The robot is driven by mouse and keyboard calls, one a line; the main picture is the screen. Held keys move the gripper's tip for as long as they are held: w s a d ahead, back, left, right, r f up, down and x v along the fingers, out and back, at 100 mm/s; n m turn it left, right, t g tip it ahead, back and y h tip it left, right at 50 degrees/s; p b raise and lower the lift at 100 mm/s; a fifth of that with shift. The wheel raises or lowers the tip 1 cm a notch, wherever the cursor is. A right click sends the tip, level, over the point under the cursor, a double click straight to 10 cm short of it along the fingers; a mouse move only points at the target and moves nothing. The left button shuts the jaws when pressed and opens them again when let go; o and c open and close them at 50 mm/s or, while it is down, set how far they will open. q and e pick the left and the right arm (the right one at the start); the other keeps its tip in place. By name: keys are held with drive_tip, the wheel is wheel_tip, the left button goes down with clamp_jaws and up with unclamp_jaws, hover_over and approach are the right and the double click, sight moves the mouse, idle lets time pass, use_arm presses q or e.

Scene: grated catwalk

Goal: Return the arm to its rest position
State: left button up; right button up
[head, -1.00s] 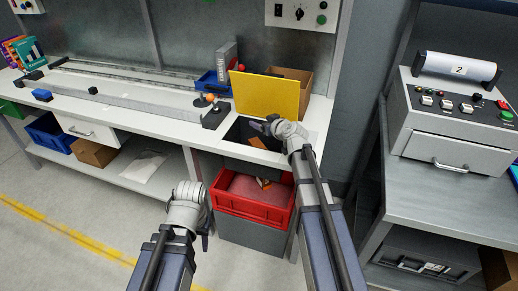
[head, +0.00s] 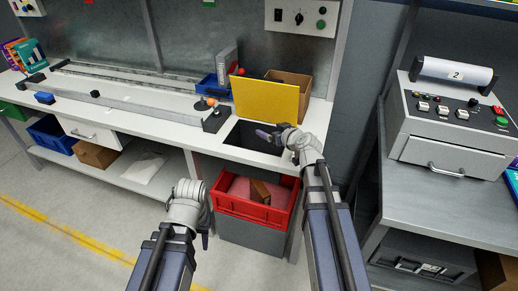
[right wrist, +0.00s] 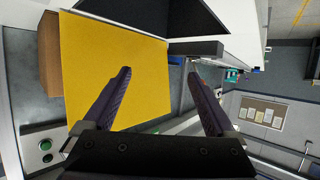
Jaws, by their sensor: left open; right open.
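My right gripper (head: 268,134) is over the dark square opening (head: 240,134) in the white bench top, in front of the upright yellow panel (head: 265,96). In the right wrist view its two dark fingers (right wrist: 160,95) are spread apart with nothing between them, and the yellow panel (right wrist: 125,65) shows behind them. My left gripper (head: 207,226) hangs low at the front, left of the red crate (head: 250,213) and away from the bench; its fingers are mostly hidden by its wrist. A brown block-like piece (head: 261,190) sits in the red crate under the opening.
A cardboard box (head: 291,84) and a blue bin (head: 212,86) stand behind the opening. A long rail (head: 130,103) runs along the bench at left. A grey control console (head: 450,120) stands at right. The floor in front is clear.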

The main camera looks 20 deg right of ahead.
drive_tip(key=shift+s+d+r, duration=0.1)
drive_tip(key=shift+s, duration=0.25)
drive_tip(key=a, duration=0.2)
drive_tip(key=s+a+g+y+p, duration=0.1)
drive_tip(key=a, duration=0.1)
drive_tip(key=s+a+n+g+p, duration=0.1)
drive_tip(key=a, duration=0.2)
drive_tip(key=shift+s+f, duration=0.25)
drive_tip(key=shift+f, duration=0.05)
drive_tip(key=s+a+f+n+g+p, duration=0.1)
drive_tip(key=s+a+f+g+p, duration=0.1)
drive_tip(key=s+a+g+p, duration=0.45)
drive_tip(key=s+a+g+h+p, duration=0.1)
drive_tip(key=s+a+g+h, duration=0.1)
drive_tip(key=s, duration=0.7)
drive_tip(key=s+a+g+h+p, duration=0.1)
drive_tip(key=s+a+g+h, duration=0.2)
drive_tip(key=s, duration=0.6)
drive_tip(key=shift+s+a+r+m+p, duration=0.15)
drive_tip(key=shift+s+r+m+p, duration=0.05)
drive_tip(key=shift+s+m+p, duration=0.2)
